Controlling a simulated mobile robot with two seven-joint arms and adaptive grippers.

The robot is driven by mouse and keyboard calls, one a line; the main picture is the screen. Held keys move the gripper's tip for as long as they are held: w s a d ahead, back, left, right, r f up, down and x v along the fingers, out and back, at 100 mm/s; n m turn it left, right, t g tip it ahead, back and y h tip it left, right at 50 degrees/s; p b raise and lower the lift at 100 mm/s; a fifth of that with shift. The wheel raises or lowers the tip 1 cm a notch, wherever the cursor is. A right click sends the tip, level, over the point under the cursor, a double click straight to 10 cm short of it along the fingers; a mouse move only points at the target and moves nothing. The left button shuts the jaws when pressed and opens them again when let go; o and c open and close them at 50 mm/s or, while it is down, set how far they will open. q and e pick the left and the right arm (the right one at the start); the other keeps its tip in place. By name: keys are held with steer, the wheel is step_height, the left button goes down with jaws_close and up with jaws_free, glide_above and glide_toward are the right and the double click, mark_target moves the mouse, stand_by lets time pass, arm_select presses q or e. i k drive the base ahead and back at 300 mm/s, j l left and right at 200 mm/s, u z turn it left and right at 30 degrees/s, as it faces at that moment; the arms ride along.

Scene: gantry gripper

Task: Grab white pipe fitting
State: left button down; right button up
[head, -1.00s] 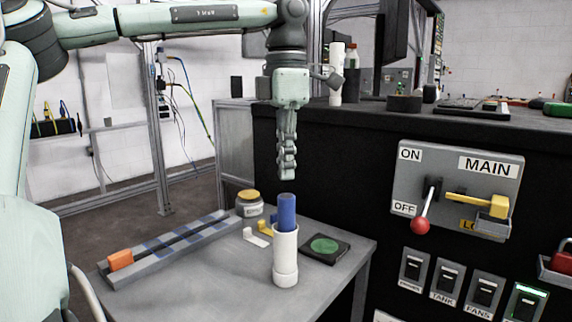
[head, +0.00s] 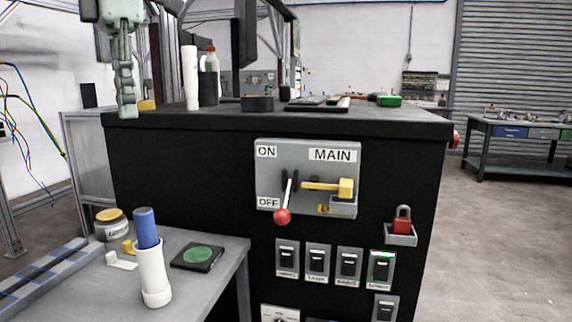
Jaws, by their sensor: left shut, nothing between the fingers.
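A white pipe fitting (head: 152,275) with a wider collar at its base stands upright on the small grey table at the lower left. A blue cylinder (head: 146,227) sticks up out of its top. A second white pipe-like piece (head: 190,80) stands upright on top of the black cabinet. My left gripper (head: 127,108) is at the upper left, pointing down, shut and empty. In the picture it is above and left of the fitting on the table, and apart from it. My right gripper is not in view.
The black cabinet (head: 200,165) has a main switch panel (head: 267,177) on its front. On the grey table (head: 205,290) are a yellow-lidded jar (head: 112,226), a black pad with a green disc (head: 197,256) and small white and yellow pieces. Free floor lies to the right.

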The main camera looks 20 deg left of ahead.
mark_target(156, 290)
steer(key=k+l, duration=0.75)
steer(key=l, duration=0.2)
